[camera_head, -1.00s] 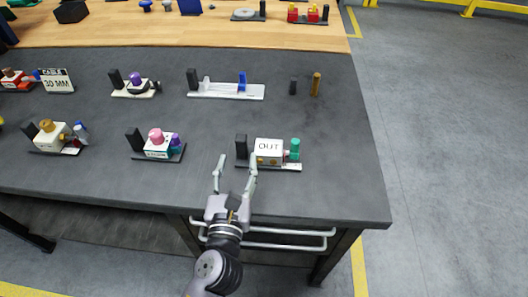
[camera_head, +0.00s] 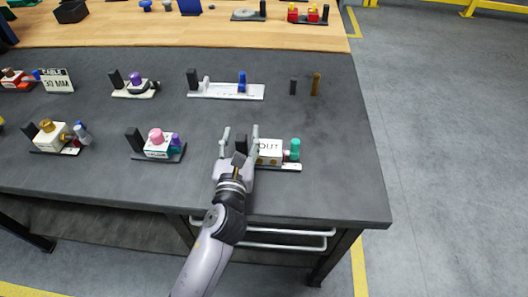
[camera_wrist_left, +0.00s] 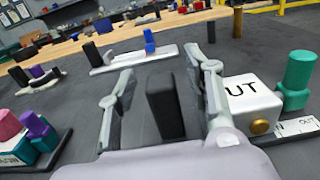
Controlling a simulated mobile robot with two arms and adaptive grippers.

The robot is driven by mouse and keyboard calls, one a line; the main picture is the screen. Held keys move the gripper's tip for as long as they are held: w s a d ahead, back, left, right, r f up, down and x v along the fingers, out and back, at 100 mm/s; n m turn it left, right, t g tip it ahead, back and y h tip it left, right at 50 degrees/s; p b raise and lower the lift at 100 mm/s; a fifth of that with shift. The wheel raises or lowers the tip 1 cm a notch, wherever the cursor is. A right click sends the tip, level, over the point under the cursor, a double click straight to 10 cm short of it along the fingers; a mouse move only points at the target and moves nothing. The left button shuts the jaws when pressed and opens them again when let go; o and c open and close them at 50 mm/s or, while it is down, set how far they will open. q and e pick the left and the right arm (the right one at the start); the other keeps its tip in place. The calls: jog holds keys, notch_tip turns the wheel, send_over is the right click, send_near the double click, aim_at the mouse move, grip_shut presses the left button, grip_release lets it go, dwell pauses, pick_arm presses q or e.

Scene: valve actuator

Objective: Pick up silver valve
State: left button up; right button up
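No part stands out clearly as a silver valve. The "OUT" unit has a white block (camera_head: 269,152), a green knob (camera_head: 295,148) and a black upright block (camera_head: 241,143). My left gripper (camera_head: 239,134) is open, with its fingers on either side of this black block. In the left wrist view the black block (camera_wrist_left: 165,107) shows between the spread fingers, with no clear contact. The white block (camera_wrist_left: 247,102) is just right of the right finger. A small whitish upright piece (camera_head: 206,86) stands on a white base farther back. My right gripper is not in view.
A unit with a pink knob (camera_head: 156,135) stands left of my gripper. Behind are the white base (camera_head: 228,93) with a blue part (camera_head: 242,81), a small dark peg (camera_head: 293,86) and a brown peg (camera_head: 316,84). The grey table (camera_head: 345,180) is clear at right.

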pick_arm(q)
grip_shut()
dwell(0.4)
jog(key=shift+r, duration=0.1)
